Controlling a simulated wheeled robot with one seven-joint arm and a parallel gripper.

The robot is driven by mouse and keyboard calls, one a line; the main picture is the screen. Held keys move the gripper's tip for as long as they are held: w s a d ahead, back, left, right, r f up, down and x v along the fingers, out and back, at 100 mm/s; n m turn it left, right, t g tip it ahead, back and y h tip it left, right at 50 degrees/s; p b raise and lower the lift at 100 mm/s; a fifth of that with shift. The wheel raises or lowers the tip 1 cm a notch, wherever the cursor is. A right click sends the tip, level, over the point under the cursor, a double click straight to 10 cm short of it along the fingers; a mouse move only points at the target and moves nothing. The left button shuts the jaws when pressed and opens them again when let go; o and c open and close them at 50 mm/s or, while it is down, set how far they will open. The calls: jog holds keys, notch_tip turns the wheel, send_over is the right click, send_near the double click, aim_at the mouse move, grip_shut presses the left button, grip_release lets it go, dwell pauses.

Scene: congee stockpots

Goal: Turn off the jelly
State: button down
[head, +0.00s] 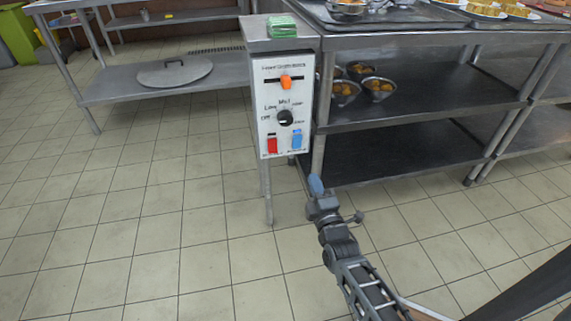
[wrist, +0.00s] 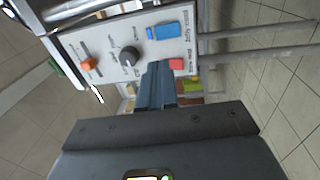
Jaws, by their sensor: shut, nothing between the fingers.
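A white control panel (head: 283,88) faces me on the end of a steel stand. It carries an orange slide or lever (head: 286,83), a black round knob (head: 285,118) with words around it including OFF and Low, a red switch (head: 272,143) and a blue switch (head: 296,138). The small labels at the switches are too blurred to read surely. My gripper (head: 316,186) is below and right of the panel in the head view. In the wrist view its shut, empty fingers (wrist: 158,73) overlap the panel between the knob (wrist: 130,57) and the red switch (wrist: 177,64); contact cannot be told.
A green stack (head: 282,27) lies on top of the stand. Steel shelves (head: 420,90) with bowls of food (head: 379,88) stand right of the panel. A low steel shelf (head: 110,85) with a round lid (head: 175,71) is at the left. The tiled floor (head: 130,220) in front is clear.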

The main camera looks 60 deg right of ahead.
jog(key=shift+w+d+f, duration=0.1)
jog(key=shift+w+f, duration=0.05)
jog(key=b, duration=0.4)
send_near(299, 140)
jog(key=x, duration=0.5)
jog(key=shift+w+f, duration=0.1)
jog(key=shift+w, duration=0.1)
jog(key=shift+w+d, duration=0.45)
jog(key=shift+d, duration=0.15)
jog(key=shift+r, duration=0.2)
jog(key=shift+w+d+r, duration=0.1)
jog(key=shift+w+d, duration=0.05)
